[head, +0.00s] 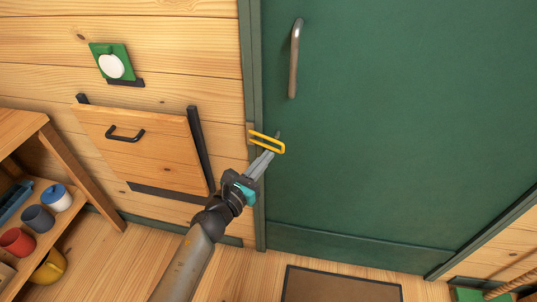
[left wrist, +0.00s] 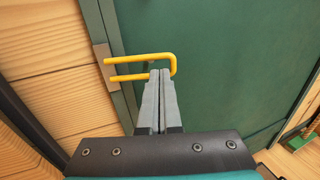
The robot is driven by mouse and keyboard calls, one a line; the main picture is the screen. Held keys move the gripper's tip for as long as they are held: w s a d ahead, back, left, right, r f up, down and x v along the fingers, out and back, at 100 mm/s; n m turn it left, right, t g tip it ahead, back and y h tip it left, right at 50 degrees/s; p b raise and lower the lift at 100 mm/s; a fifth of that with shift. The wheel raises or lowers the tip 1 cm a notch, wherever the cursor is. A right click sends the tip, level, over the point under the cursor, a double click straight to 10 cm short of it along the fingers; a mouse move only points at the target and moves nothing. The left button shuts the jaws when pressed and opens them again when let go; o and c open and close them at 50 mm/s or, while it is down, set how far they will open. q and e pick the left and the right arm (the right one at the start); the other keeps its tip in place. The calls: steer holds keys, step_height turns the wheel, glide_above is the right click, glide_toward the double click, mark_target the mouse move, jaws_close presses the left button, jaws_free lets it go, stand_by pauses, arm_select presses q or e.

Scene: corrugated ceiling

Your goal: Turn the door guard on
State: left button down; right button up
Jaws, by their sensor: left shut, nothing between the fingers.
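The door guard is a yellow U-shaped bar (head: 267,137) on a mount at the left door frame. Its closed end reaches right, over the edge of the green door (head: 380,120). A small dark knob (head: 277,134) shows on the door by the bar. In the left wrist view the yellow bar (left wrist: 140,57) has its loop end at the right. My left gripper (head: 271,152) is shut and empty, its fingertips at the bar's lower arm. In the left wrist view the fingertips (left wrist: 160,72) cover part of that arm; I cannot tell whether they touch it. My right gripper is not in view.
A metal door handle (head: 295,58) is above the guard. A shelf (head: 60,225) holds mugs at lower left. A mat (head: 340,286) lies before the door.

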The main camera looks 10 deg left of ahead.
mark_target(278, 148)
arm_select(q)
steer(key=shift+x, duration=0.85)
steer(key=shift+w+d, duration=0.1)
steer(key=shift+w, duration=0.1)
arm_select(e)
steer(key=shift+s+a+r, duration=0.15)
arm_select(q)
steer(key=shift+w+d, duration=0.1)
steer(key=shift+w+d+b, duration=0.1)
steer(key=shift+w+b, duration=0.05)
steer(key=shift+b, duration=0.25)
steer(key=shift+w+d+b, duration=0.4)
steer(key=shift+w+b, duration=0.1)
steer(key=shift+w, duration=0.1)
steer(key=shift+w+d, duration=0.15)
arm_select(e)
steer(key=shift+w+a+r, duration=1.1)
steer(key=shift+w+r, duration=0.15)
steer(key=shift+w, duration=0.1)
arm_select(q)
steer(key=shift+r, duration=0.1)
